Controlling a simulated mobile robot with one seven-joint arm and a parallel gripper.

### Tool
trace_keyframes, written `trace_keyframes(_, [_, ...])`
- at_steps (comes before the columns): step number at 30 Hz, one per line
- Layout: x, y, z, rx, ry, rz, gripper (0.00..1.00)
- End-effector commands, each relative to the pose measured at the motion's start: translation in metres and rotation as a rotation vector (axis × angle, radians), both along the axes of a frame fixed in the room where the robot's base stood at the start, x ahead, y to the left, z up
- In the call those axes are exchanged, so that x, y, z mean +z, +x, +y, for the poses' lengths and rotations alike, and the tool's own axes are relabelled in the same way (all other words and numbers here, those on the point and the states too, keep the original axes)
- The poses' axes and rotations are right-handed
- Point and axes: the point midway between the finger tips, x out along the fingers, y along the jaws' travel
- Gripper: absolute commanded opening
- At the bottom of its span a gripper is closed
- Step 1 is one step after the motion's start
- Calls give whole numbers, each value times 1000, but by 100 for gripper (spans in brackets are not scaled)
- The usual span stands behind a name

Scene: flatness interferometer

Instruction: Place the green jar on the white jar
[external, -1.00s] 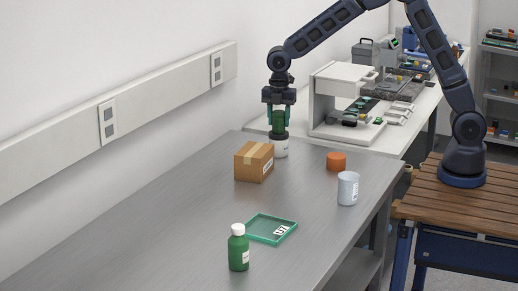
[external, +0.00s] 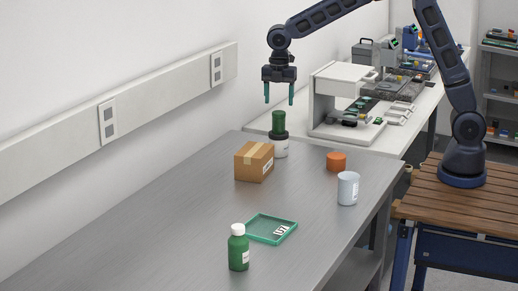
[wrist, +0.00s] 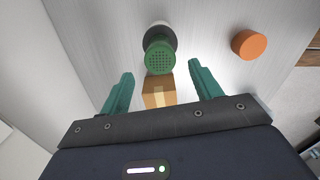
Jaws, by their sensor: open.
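The green jar (external: 278,121) stands upright on top of the white jar (external: 281,149), which has a dark top and stands on the grey table behind the cardboard box. My gripper (external: 279,98) is open and empty, above the green jar and apart from it. In the wrist view the green jar's dotted top (wrist: 160,58) shows ahead of the open fingers (wrist: 158,92), with the white jar (wrist: 161,27) partly hidden behind it.
The cardboard box (external: 254,161) stands close in front of the jars. An orange cylinder (external: 336,161), a pale cup (external: 348,188), a green tray (external: 262,238) and a green bottle (external: 238,248) stand farther off. The left front of the table (external: 150,235) is clear.

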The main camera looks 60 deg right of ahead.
Motion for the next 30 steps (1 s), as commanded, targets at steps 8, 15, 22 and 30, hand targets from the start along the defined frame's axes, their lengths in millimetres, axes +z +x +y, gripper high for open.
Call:
trace_keyframes(8, [38,0,-1,-1,0,-2,64])
trace_keyframes(15, [46,0,-1,-2,0,0,64])
trace_keyframes(22, [70,-23,-23,-112,2,-31,64])
trace_keyframes(30, [115,-86,-78,-415,19,-100,64])
